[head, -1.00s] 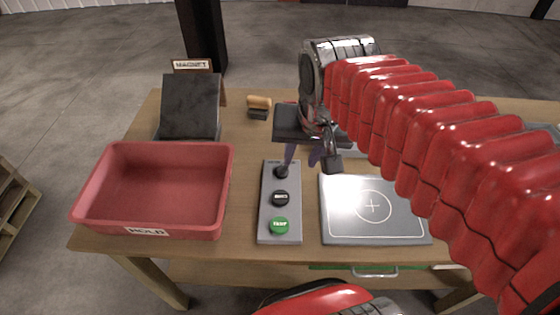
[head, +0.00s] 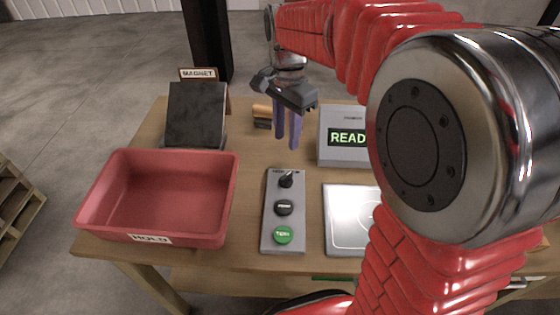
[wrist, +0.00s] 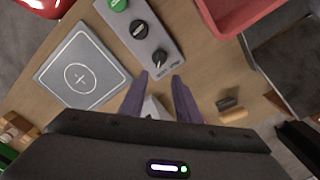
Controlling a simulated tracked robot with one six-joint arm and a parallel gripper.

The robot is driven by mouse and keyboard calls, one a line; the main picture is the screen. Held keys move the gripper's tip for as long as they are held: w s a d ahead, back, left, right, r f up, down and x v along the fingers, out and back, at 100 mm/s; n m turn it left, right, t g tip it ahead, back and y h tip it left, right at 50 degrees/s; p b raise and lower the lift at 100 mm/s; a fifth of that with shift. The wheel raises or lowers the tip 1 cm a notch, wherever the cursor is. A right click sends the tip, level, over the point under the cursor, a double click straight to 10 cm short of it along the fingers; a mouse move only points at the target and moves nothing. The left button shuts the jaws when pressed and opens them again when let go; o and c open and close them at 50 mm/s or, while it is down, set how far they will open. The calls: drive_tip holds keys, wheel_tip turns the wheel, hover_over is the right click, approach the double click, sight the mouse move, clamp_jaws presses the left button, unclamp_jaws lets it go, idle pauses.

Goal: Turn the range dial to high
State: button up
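The range dial (head: 286,180) is a black knob with a pointer at the far end of a grey control panel (head: 270,229). In the wrist view the dial (wrist: 159,57) sits just beyond my fingertips, with nothing touching it. My gripper (head: 288,144) hangs above and behind the dial in the head view, its two purple fingers apart and empty. In the wrist view the gripper (wrist: 162,76) also shows a gap between its fingers. The lettering around the dial is too small to read.
A black knob (head: 284,207) and a green button (head: 283,235) share the panel. A red HOLD bin (head: 230,190) stands left. A scale plate (head: 345,205) and a display reading READ (head: 347,137) are at right. A MAGNET stand (head: 195,115) and a brush (head: 262,112) are behind.

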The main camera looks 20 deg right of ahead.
sight(285, 175)
idle(0.3)
wheel_tip(285, 175, down, 14)
drive_tip(key=shift+r, duration=0.1)
idle(0.7)
drive_tip(key=shift+c, duration=0.5)
clamp_jaws()
drive_tip(key=shift+a, duration=0.2)
drive_tip(key=shift+d, duration=0.1)
